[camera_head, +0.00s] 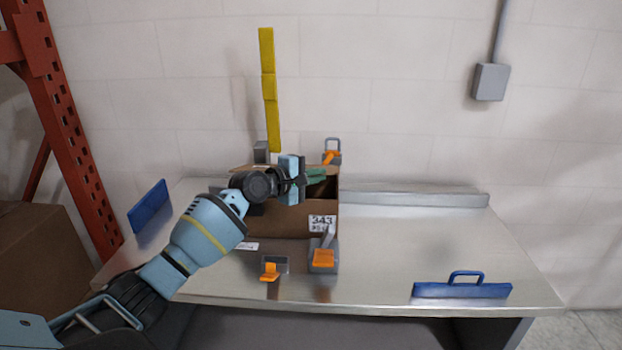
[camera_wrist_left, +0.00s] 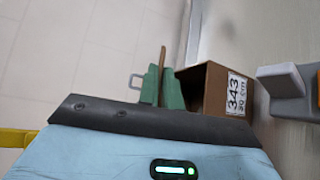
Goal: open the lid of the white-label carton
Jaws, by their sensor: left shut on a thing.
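The brown carton (camera_head: 322,222) stands near the middle of the metal table, its white label (camera_head: 322,222) reading 343 on the front face. Its dark inside shows at the top right in the head view. My left gripper (camera_head: 316,175) is over the carton's top, coming from the left and hiding much of it. In the left wrist view its green fingers (camera_wrist_left: 160,88) are shut on a thin brown panel (camera_wrist_left: 163,57), which looks like the carton's lid and stands edge-on beside the open carton (camera_wrist_left: 200,88). My right gripper is not in view.
Grey clamps with orange levers (camera_head: 323,258) stand in front of and behind the carton. A tall yellow strip (camera_head: 268,90) rises behind it. A blue handled plate (camera_head: 462,290) is at the front right; another blue panel (camera_head: 148,206) is at left.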

